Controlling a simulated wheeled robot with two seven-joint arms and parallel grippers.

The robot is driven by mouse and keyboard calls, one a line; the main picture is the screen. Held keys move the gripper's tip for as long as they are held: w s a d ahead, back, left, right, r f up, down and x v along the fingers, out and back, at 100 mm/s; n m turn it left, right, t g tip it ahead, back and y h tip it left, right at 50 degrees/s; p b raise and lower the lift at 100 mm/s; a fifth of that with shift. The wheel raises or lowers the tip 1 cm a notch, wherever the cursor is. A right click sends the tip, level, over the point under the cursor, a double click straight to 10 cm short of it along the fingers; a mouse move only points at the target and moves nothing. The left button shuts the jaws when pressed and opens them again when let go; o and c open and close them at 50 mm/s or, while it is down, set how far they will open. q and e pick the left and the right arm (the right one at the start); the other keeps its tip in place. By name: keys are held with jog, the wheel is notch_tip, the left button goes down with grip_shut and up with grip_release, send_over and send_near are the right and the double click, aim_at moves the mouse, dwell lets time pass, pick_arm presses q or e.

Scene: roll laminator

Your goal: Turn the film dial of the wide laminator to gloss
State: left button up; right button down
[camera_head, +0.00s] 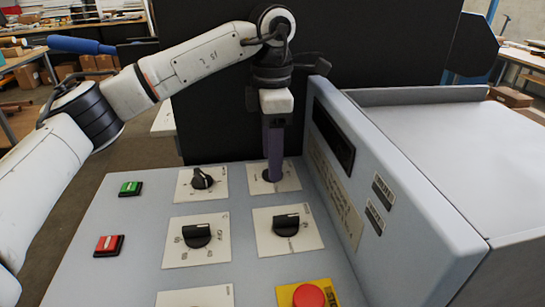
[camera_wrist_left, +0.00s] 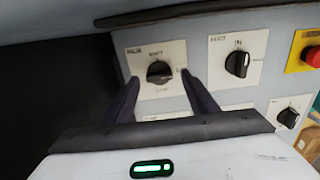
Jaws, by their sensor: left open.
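My left gripper (camera_head: 273,172) points down over the far-right dial plate (camera_head: 290,183) of the sloped panel and hides most of its dial. In the left wrist view the gripper (camera_wrist_left: 159,80) is open, with one dark finger on each side of a black dial (camera_wrist_left: 160,73) on a white plate. The fingers look apart from the dial, though contact is hard to judge. The small print around the dial is too blurred to read, so I cannot tell which mark is gloss. My right gripper is not in view.
Nearby are other black dials: far-left (camera_head: 202,179), middle-left (camera_head: 197,235) and middle-right (camera_head: 286,225). Green (camera_head: 131,188) and red (camera_head: 109,245) buttons sit left, a red stop button (camera_head: 309,296) in front. A raised grey housing (camera_head: 400,190) stands close right of the gripper.

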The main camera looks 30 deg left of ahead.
pick_arm(q)
jog(key=shift+f, duration=0.55)
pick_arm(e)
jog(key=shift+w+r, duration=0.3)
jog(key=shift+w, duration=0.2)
pick_arm(q)
jog(key=shift+c, duration=0.3)
jog(key=c, duration=1)
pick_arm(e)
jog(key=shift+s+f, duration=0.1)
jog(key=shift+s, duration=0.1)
